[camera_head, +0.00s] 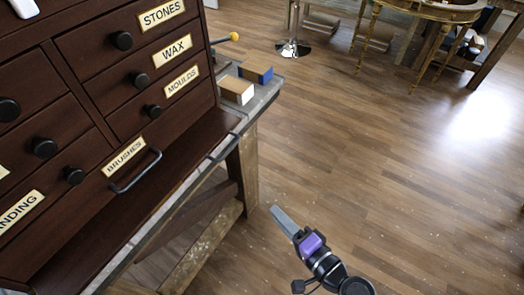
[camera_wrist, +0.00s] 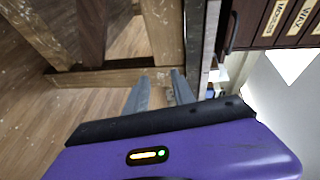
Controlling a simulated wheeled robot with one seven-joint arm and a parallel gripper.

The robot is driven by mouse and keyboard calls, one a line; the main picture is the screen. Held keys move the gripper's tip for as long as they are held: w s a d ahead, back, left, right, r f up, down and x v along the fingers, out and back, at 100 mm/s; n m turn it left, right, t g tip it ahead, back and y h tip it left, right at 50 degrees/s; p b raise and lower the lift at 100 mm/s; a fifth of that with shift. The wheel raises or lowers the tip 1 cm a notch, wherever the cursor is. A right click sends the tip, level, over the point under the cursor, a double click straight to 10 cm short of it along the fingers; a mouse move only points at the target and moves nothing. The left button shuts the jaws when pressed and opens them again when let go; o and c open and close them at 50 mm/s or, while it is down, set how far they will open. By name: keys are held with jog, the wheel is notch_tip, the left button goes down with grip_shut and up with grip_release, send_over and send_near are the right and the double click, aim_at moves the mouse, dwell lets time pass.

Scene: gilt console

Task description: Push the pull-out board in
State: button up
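The pull-out board (camera_head: 165,180) is a flat dark red-brown panel. In the head view it sticks out below the drawers of the dark cabinet (camera_head: 95,75), over the worn bench top. In the wrist view a dark brown panel (camera_wrist: 245,22), which may be the board or a cabinet front, shows at the upper right. My gripper (camera_head: 283,219) is in front of the bench, over the floor and to the right of the board, touching nothing that I can see. In the wrist view its two grey fingers (camera_wrist: 160,88) stand apart with nothing between them.
The bench's wooden leg (camera_head: 243,170) and lower rail stand close to the left of my gripper. Small blocks (camera_head: 236,90) lie on the bench beside the cabinet. A bar handle (camera_head: 135,171) juts from the brushes drawer. The floor at right is clear; a round table (camera_head: 435,10) stands farther back.

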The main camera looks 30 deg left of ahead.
aim_at(229, 148)
jog(key=w+a+r+n+g+y, duration=0.1)
jog(key=a+r+y, duration=0.1)
jog(key=a+r, duration=0.2)
jog(key=w+a+r+n+g+y, duration=0.1)
jog(key=w+a+r+g+y, duration=0.1)
jog(key=a+r, duration=0.3)
jog(key=w+a+r+g+y, duration=0.1)
jog(key=a+r+g, duration=0.1)
jog(key=a+r, duration=0.3)
jog(key=shift+w+a+n+y, duration=0.15)
jog(key=shift+a+n+y, duration=0.05)
jog(key=shift+a, duration=0.5)
jog(key=shift+w+a+n+y, duration=0.15)
jog(key=shift+a+n+y, duration=0.05)
jog(key=shift+a, duration=0.5)
grip_shut()
